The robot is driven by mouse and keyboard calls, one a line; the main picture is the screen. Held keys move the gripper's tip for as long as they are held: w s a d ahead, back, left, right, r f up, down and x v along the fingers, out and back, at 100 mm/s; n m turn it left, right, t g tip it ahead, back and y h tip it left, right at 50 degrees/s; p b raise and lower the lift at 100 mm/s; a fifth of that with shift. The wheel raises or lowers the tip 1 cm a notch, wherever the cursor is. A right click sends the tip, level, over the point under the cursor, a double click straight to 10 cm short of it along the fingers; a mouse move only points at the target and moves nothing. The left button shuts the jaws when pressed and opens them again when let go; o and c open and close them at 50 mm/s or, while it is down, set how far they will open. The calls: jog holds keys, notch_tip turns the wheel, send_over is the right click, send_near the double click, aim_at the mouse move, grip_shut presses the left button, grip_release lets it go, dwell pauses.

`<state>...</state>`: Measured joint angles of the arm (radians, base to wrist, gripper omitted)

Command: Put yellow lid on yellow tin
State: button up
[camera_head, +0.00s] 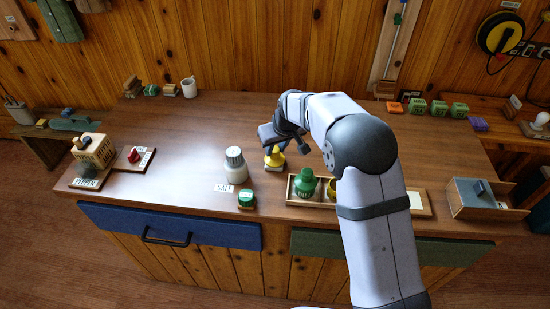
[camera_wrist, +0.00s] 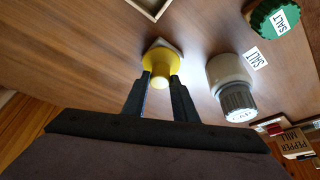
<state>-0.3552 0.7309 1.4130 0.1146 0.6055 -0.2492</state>
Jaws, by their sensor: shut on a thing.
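The yellow lid (camera_head: 274,160) is a small flared piece with a narrow knob, near the middle of the table. In the wrist view the lid (camera_wrist: 161,61) is between my fingertips, with a pale square piece showing beneath it. My gripper (camera_head: 279,146) reaches down from above and is shut on the lid's knob; in the wrist view my gripper (camera_wrist: 160,80) has one finger on each side. I cannot tell whether the lid touches the table. A yellow rim (camera_head: 331,190), possibly the yellow tin, shows in the wooden tray, mostly hidden by my arm.
A green OIL container (camera_head: 306,183) stands in the wooden tray (camera_head: 297,201) at the front. A white jar with a grey cap (camera_head: 235,166) and a green SALT lid (camera_head: 246,200) are left of the lid.

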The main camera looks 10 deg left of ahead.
jog(key=shift+r+p, duration=0.55)
jog(key=shift+r, duration=0.3)
dwell(0.4)
jog(key=shift+r+p, duration=1.2)
jog(key=shift+r, duration=0.5)
jog(key=shift+d, duration=0.5)
jog(key=s+d+m, duration=0.2)
jog(key=s+d, duration=0.3)
jog(key=d, duration=0.4)
jog(key=s+d+m+h, duration=0.1)
jog(key=s+d, duration=0.4)
jog(key=d, duration=0.5)
jog(key=s+d+m+h, duration=0.1)
jog(key=s+d+m, duration=0.2)
jog(key=d, duration=0.6)
jog(key=shift+s+d+f+t, duration=0.15)
jog(key=shift+s+f+t, duration=0.2)
jog(key=shift+s, duration=0.6)
